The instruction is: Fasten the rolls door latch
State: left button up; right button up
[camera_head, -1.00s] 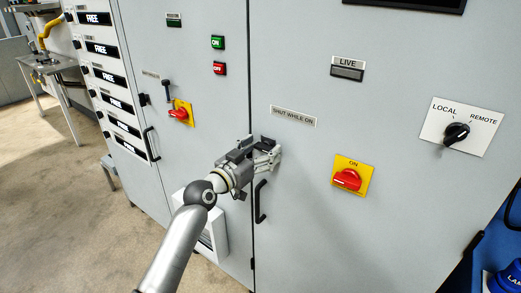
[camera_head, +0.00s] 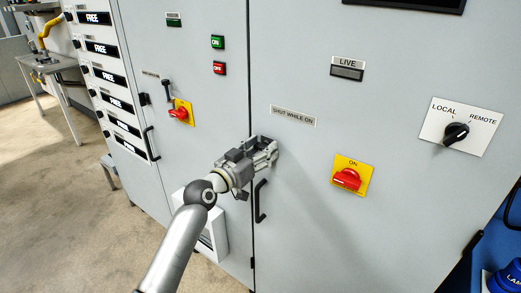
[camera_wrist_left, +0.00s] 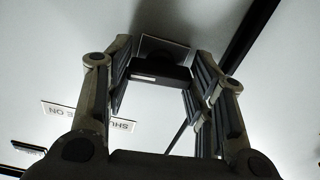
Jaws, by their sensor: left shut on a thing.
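My left gripper (camera_head: 268,152) is at the grey cabinet door (camera_head: 300,190), just below the "SHUT WHILE ON" label (camera_head: 293,116) and close to the door's left edge. In the left wrist view my gripper (camera_wrist_left: 158,82) has its two fingers on either side of a dark block (camera_wrist_left: 158,73), which I take to be the latch. It is shut on this block. A flat plate (camera_wrist_left: 165,46) shows behind the block on the door. In the head view the gripper hides the latch, so its turn cannot be told there. My right gripper is not in view.
A black door handle (camera_head: 260,201) is just below my left gripper. A red switch on yellow (camera_head: 347,178) and a LOCAL/REMOTE knob (camera_head: 456,134) are to the right. A white box (camera_head: 203,225) juts out at lower left. The door face between them is clear.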

pick_arm(q)
jog(key=n+p, duration=0.1)
jog(key=n, duration=0.3)
jog(key=n+p, duration=0.1)
jog(key=n, duration=0.3)
jog(key=shift+n, duration=0.4)
jog(key=n+p, duration=0.2)
jog(key=n, duration=0.2)
jog(key=shift+n+p, duration=0.7)
jog(key=shift+n, duration=1.3)
jog(key=o, duration=1)
